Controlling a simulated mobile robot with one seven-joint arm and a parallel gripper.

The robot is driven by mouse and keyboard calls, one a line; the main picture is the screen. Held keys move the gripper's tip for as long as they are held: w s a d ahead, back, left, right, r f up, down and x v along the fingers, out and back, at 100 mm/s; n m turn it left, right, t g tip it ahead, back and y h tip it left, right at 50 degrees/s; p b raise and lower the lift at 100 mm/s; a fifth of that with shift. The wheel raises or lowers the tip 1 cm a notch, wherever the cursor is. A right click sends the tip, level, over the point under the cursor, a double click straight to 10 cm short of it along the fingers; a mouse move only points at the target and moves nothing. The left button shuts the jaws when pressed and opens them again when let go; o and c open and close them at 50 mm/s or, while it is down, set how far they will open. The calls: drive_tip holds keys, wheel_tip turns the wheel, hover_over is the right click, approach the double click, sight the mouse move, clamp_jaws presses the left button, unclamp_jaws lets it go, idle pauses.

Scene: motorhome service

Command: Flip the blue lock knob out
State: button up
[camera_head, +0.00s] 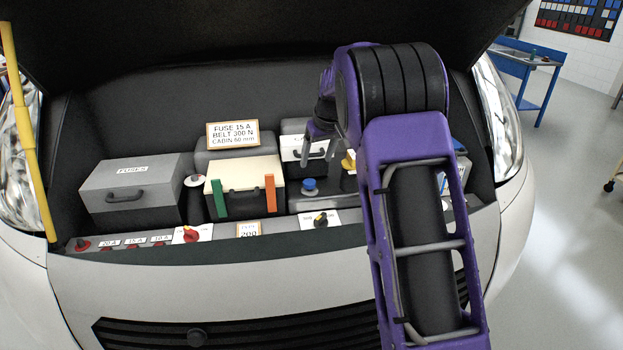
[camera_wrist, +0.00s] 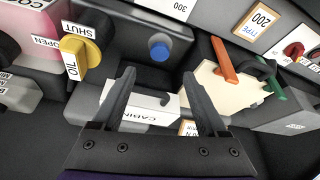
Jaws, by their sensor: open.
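The blue lock knob (camera_head: 310,184) sits on a grey box in the engine bay, right of the cream-lidded box. In the wrist view the blue knob (camera_wrist: 159,50) shows beyond my fingertips, roughly centred between them. My gripper (camera_head: 319,149) is above and behind the knob in the head view, in front of the white-fronted box. In the wrist view my gripper (camera_wrist: 158,77) has its two fingers apart with nothing held between them. I see a gap between the fingertips and the knob; no contact shows.
A white-fronted box labelled CABIN (camera_wrist: 145,108) lies below the fingers. A yellow handle (camera_wrist: 82,52) with SHUT and OPEN labels is close to the left. A cream-lidded box (camera_head: 243,172) has green and orange clips. A yellow prop rod (camera_head: 27,140) stands far left.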

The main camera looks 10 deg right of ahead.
sight(310, 182)
drive_tip(key=x, duration=1)
drive_tip(key=shift+r, duration=0.1)
drive_tip(key=shift+c, duration=0.2)
clamp_jaws()
idle(0.6)
